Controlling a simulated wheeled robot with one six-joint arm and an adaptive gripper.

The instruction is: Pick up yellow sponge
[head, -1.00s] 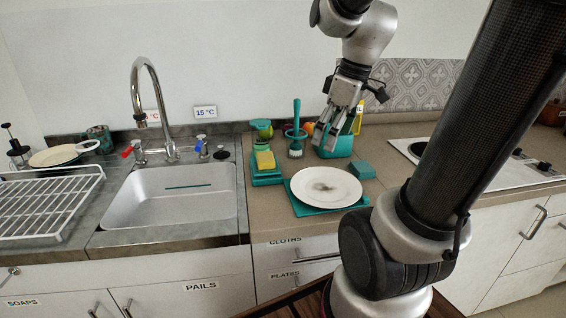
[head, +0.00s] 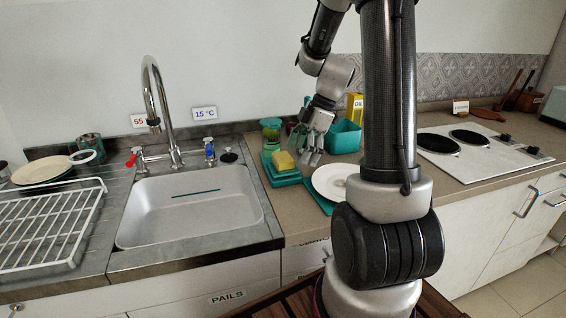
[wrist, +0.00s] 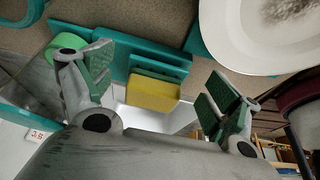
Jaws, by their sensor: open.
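The yellow sponge (head: 283,160) rests on a teal holder (head: 280,179) on the counter, just right of the sink. My gripper (head: 311,158) is right of the sponge and a little above the counter, apart from it. In the wrist view the sponge (wrist: 153,93) shows between the two open fingers (wrist: 158,88), farther off than the fingertips, with the teal holder (wrist: 160,62) beside it. Nothing is between the fingers' pads.
A white plate (head: 332,181) on a teal mat lies close to the right of the holder, partly hidden by my arm. A teal bin (head: 345,138) and a green-topped jar (head: 271,132) stand behind. The sink (head: 190,205) is at left, with a tall faucet (head: 151,85).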

